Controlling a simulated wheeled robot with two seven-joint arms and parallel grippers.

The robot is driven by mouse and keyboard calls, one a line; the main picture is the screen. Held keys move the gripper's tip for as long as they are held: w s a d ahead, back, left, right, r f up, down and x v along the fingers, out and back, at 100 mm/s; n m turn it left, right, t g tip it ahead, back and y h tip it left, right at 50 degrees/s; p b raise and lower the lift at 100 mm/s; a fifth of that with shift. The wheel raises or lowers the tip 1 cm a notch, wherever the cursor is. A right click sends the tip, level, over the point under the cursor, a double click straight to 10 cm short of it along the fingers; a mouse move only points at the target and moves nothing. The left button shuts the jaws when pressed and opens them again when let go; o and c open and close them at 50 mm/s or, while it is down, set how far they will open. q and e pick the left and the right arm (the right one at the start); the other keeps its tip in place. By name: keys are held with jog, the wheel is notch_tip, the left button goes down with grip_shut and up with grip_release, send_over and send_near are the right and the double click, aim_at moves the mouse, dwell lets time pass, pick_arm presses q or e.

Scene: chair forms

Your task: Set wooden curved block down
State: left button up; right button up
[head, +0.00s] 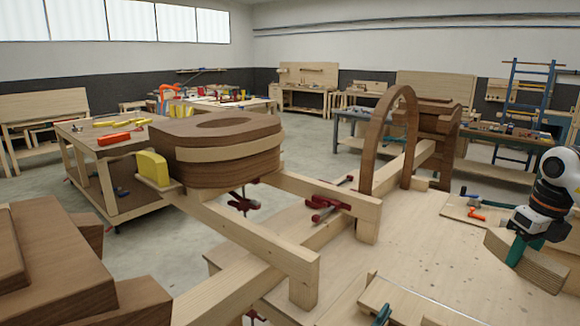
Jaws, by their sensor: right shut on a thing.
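My right gripper (524,248) is at the right of the head view, with its white and black arm coming in from the right edge. Its teal fingers are shut on a light wooden curved block (541,270). One finger lies across the near face of the block and hides part of it. The block is at the right side of the pale workbench top (440,250), low over it or touching it; I cannot tell which.
Left of the block, the bench top is largely bare. An orange-handled clamp (476,214) lies behind it. A light wooden piece (415,306) is at the front edge. Dark wooden arches (375,150) and a frame with a thick brown seat form (218,150) stand further left.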

jog(key=shift+w+a+f+n, duration=0.3)
jog(key=shift+f+n, duration=0.2)
jog(key=shift+f, duration=0.05)
jog(key=shift+w+a+f+n, duration=0.25)
jog(key=shift+f+n, duration=0.25)
jog(key=s+a+f+n+g+y, duration=0.1)
jog(key=s+a+f+n, duration=0.25)
jog(key=a+n, duration=0.4)
jog(key=s+a+f+n+g, duration=0.1)
jog(key=s+a+f+n, duration=0.1)
jog(key=a+f+n, duration=0.45)
jog(key=s+a+f+n+h, duration=0.1)
jog(key=s+a+f+n, duration=0.2)
jog(key=s+a+n, duration=0.5)
jog(key=s+a+f+n, duration=0.3)
jog(key=s+n, duration=0.2)
jog(key=n, duration=0.4)
pick_arm(q)
notch_tip(320, 180, down, 18)
jog(key=b, duration=1.8)
jog(key=shift+w, duration=0.2)
pick_arm(e)
notch_tip(320, 180, down, 17)
jog(key=shift+s+a+g, duration=0.15)
jog(key=shift+g, duration=0.25)
jog(key=shift+r, duration=0.15)
